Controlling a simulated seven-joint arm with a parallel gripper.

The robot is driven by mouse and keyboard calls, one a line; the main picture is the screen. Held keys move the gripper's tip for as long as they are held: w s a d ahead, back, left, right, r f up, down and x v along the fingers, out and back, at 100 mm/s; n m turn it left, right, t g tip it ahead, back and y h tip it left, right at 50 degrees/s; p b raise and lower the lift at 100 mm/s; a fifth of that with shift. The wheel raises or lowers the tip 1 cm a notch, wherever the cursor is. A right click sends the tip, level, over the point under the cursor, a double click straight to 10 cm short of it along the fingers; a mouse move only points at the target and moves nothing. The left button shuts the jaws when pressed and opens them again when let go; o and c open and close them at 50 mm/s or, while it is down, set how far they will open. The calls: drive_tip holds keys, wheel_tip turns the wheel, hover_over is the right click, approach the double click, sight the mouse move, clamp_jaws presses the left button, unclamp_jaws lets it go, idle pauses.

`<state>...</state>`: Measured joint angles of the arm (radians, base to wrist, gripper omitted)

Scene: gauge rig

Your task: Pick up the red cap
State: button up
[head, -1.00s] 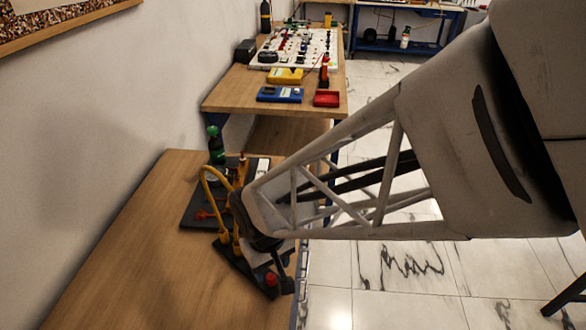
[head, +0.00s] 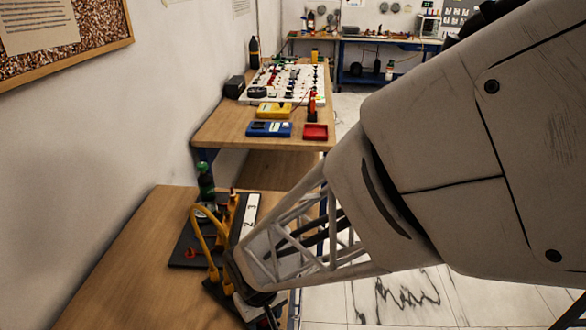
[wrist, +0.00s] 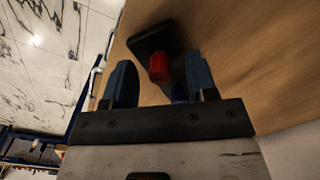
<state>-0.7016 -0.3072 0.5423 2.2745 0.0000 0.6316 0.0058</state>
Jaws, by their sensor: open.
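The red cap (wrist: 159,68) shows in the wrist view, upright on a dark base plate (wrist: 150,40). My gripper (wrist: 160,62) is open, with one dark blue finger to the left of the cap and one to the right in that view. Both fingers look apart from the cap; how far the cap lies along them in depth I cannot tell. In the head view my arm reaches down to the rig's near end, and the gripper and cap are mostly hidden at the bottom edge.
The wooden tabletop (head: 130,270) is clear at left.

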idle(0.4)
clamp_jaws()
drive_tip(key=shift+r, duration=0.2)
drive_tip(key=shift+r, duration=0.5)
wheel_tip(320, 180, up, 2)
drive_tip(key=shift+r, duration=0.1)
drive_tip(key=s+d+r, duration=0.1)
drive_tip(key=s+d, duration=0.9)
drive_tip(key=s, duration=0.2)
drive_tip(key=shift+s+r, duration=0.25)
idle(0.5)
